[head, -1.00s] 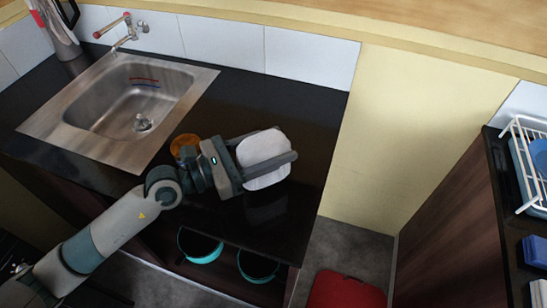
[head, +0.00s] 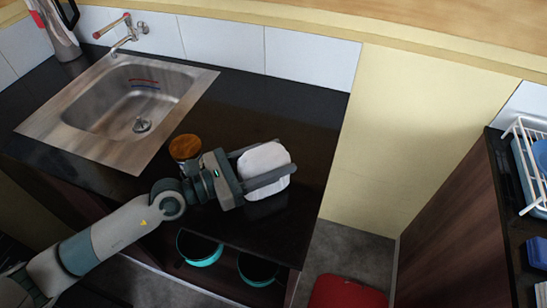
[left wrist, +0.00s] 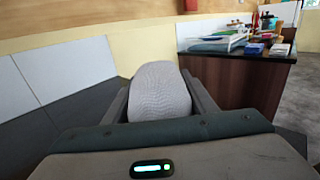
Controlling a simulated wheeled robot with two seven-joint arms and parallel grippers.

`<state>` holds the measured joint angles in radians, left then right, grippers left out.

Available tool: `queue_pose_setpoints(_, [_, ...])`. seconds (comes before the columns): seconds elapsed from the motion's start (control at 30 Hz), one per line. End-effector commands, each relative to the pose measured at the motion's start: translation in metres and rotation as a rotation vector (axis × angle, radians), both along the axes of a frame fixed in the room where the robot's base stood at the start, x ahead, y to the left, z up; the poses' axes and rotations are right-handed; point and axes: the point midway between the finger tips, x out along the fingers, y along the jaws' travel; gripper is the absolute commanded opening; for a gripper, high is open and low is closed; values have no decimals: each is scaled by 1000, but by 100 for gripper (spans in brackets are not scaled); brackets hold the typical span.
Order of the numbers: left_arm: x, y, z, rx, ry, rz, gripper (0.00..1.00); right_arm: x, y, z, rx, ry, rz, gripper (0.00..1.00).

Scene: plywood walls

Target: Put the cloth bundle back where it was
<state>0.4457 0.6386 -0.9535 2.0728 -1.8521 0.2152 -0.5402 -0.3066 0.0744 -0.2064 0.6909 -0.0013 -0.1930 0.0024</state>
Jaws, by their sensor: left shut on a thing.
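The white cloth bundle (head: 264,158) is between the fingers of my left gripper (head: 266,168), over the right part of the black counter (head: 310,118). The gripper is shut on it. In the left wrist view the bundle (left wrist: 160,92) shows a ribbed, pale surface between the two fingers. The bundle is low over the counter; I cannot tell whether it touches the top. My right gripper is not in view.
A jar with an orange-brown lid (head: 185,147) stands right beside my left gripper. A steel sink (head: 105,112) is at the left. Teal pots (head: 200,248) sit on the shelf below. A white dish rack (head: 528,165) is at the far right. The counter behind the bundle is clear.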

Motion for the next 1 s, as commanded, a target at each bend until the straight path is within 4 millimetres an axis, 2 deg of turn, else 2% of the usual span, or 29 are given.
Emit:
queue_pose_setpoints(0.17, [0, 0, -1, -1, 0, 0, 27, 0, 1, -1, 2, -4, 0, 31])
queue_pose_setpoints(0.37, [0, 0, -3, -1, 0, 0, 27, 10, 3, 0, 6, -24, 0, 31])
queue_pose_setpoints(0.4, [0, 0, -3, 0, 1, 0, 56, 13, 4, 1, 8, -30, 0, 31])
queue_pose_setpoints(0.47, [0, 0, -3, 0, 1, 0, 70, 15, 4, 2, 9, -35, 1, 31])
queue_pose_setpoints(1.0, [0, 0, 1, 0, 0, 0, 70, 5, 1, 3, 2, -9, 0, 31])
